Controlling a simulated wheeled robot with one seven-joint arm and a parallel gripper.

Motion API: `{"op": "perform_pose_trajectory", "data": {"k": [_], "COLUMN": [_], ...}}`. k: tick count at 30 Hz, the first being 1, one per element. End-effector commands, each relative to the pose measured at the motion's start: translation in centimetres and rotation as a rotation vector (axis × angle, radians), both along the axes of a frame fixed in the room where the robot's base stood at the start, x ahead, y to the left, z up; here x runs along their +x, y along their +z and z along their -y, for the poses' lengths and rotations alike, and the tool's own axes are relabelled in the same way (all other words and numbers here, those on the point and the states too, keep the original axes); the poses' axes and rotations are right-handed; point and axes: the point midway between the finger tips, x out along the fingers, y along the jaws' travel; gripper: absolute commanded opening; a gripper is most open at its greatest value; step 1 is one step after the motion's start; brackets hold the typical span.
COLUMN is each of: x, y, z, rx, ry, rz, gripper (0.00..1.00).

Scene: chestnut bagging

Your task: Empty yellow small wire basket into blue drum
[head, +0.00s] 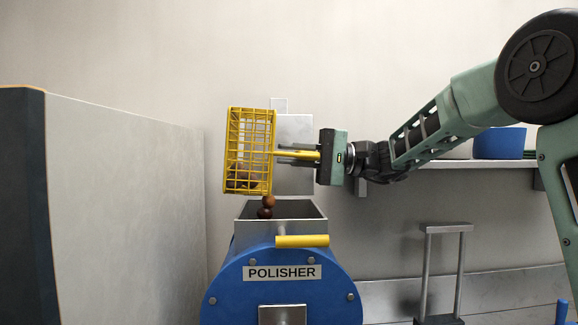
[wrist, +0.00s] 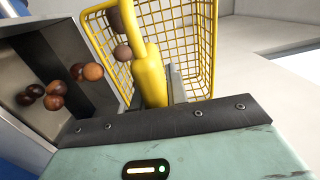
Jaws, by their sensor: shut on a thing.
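The yellow small wire basket (head: 232,125) is tipped on its side above the open hopper of the blue drum (head: 235,285), labelled POLISHER. My gripper (head: 299,154) is shut on the basket's yellow handle, which also shows in the wrist view (wrist: 152,78). Several brown chestnuts lie in the lower part of the basket (head: 240,178). Two chestnuts (head: 267,207) are in the air or at the hopper mouth below it. In the wrist view, several chestnuts (wrist: 54,95) show over the grey hopper wall (wrist: 70,45). The hopper's inside is mostly hidden in the head view.
A yellow bar handle (head: 302,241) sticks out at the hopper's front. A pale partition (head: 125,210) stands at the left. A shelf (head: 470,163) with a blue container (head: 499,143) is at the right, above a grey metal frame (head: 425,270).

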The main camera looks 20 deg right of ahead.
Motion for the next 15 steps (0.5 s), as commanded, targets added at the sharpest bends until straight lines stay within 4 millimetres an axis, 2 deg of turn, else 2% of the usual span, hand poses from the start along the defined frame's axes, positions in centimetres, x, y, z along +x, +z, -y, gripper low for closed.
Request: {"op": "perform_pose_trajectory", "data": {"k": [1, 15], "x": [0.0, -0.3], "y": [-0.4, -0.2], "z": [0.1, 1.2], "rx": [0.019, 0.201], "ry": [-0.001, -0.001], "rz": [0.006, 0.058], "gripper": [0.00, 0.00]}}
